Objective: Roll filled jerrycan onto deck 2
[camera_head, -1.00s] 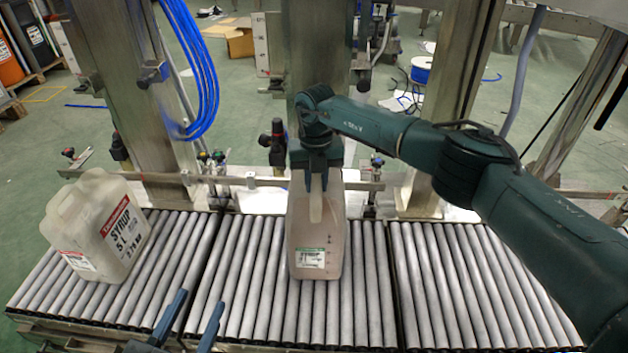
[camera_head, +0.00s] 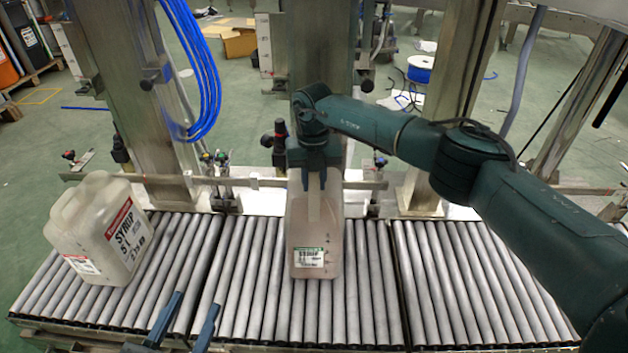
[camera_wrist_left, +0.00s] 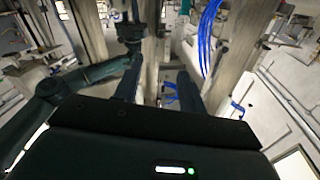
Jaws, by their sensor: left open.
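A pale, translucent jerrycan (camera_head: 314,240) with a small white label stands upright on the middle roller deck (camera_head: 362,300). My right gripper (camera_head: 314,182) is on the jerrycan's top from above and looks shut on its handle; the gripper hides much of the handle and the cap area. A second jerrycan (camera_head: 82,232), labelled SYRUP 5 L, stands on the left roller deck (camera_head: 165,275), apart from both grippers. My left gripper (camera_head: 186,318) is open and empty at the bottom of the head view, in front of the rollers. The left wrist view shows its two fingers (camera_wrist_left: 160,92) apart with nothing between.
A right roller deck (camera_head: 480,280) is empty. A metal guide rail (camera_head: 250,183) runs behind the rollers, with steel posts (camera_head: 322,60) and valve fittings (camera_head: 275,140) there. Blue hoses (camera_head: 192,70) hang at the left post. Free rollers lie on both sides of the middle jerrycan.

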